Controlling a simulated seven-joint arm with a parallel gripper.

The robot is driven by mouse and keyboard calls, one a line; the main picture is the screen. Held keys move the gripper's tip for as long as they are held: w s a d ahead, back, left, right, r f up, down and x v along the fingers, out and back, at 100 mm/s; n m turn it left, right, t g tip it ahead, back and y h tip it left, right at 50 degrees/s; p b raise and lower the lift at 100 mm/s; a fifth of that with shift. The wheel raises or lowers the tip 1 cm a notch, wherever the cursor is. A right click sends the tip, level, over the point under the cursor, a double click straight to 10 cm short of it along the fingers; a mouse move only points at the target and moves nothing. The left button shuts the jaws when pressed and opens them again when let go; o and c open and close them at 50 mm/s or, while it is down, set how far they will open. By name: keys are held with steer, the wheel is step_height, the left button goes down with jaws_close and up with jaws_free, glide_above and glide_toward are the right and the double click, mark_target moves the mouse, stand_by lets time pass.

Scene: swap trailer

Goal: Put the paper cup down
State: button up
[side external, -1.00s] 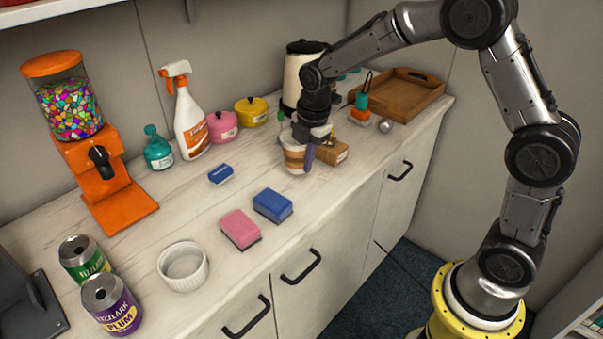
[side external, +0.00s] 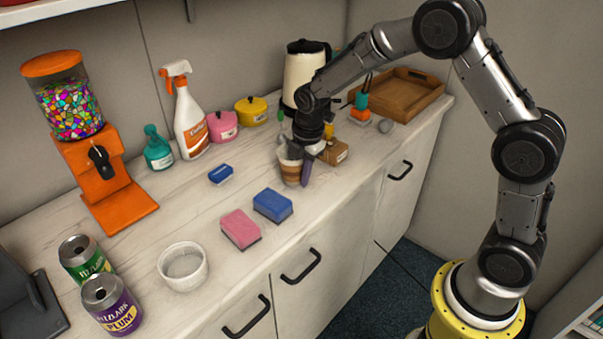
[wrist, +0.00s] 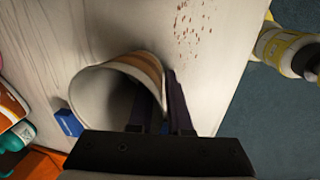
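The paper cup (side external: 290,172) is white with brown and tan bands and looks roughly upright in the side view. In the wrist view the cup (wrist: 105,95) shows its open mouth. My gripper (side external: 304,165) is at the cup's right side, fingers pointing down. In the wrist view my gripper (wrist: 160,115) has one dark finger inside the mouth and one outside, with the cup wall pinched between them. The cup's base is close to the white wood counter (side external: 200,235); I cannot tell if it touches.
A brown box (side external: 334,152) stands just right of the cup. A blue sponge (side external: 273,205), a pink sponge (side external: 240,229) and a small blue item (side external: 220,174) lie to the left. A cream kettle (side external: 303,65) stands behind. Brown specks (wrist: 192,18) lie on the counter.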

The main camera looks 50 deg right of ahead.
steer(key=shift+o, duration=0.9)
step_height(320, 180, up, 11)
steer(key=s, duration=0.2)
steer(key=s+r+m+t, duration=0.2)
steer(key=s+r+m, duration=0.55)
steer(key=s, duration=0.45)
steer(key=s+f+m+t, duration=0.1)
steer(key=s+m+t, duration=0.1)
steer(key=s+m, duration=0.8)
steer(key=s+a, duration=0.1)
steer(key=s, duration=0.4)
